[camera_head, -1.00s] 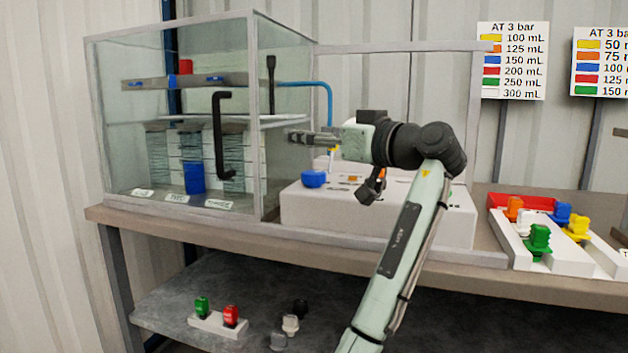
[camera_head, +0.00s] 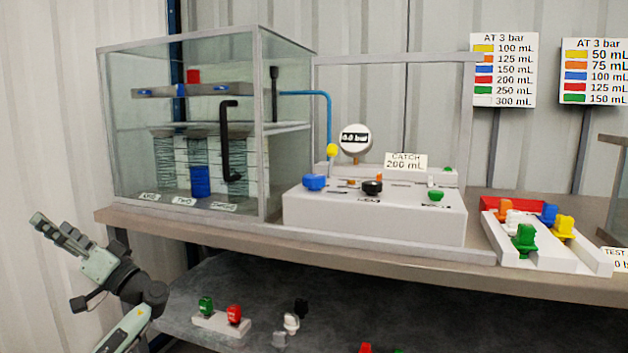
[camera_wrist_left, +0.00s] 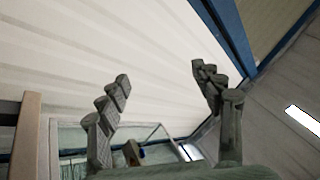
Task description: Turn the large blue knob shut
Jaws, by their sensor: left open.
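The large blue knob (camera_head: 314,182) sits on the top left of the white control box (camera_head: 375,218) in the head view. Whether it is open or shut cannot be told. My left gripper (camera_head: 52,232) is at the lower left of the head view, left of the bench and well away from the knob. In the left wrist view its two fingers (camera_wrist_left: 160,88) are spread with nothing between them. My right gripper does not show.
A glass tank (camera_head: 185,125) stands left of the box. A gauge (camera_head: 355,139) reads about 0.0 bar, above a "CATCH 200 mL" label (camera_head: 406,162). A black knob (camera_head: 372,187) and green knob (camera_head: 436,195) share the box. A tray of coloured plugs (camera_head: 560,256) lies right.

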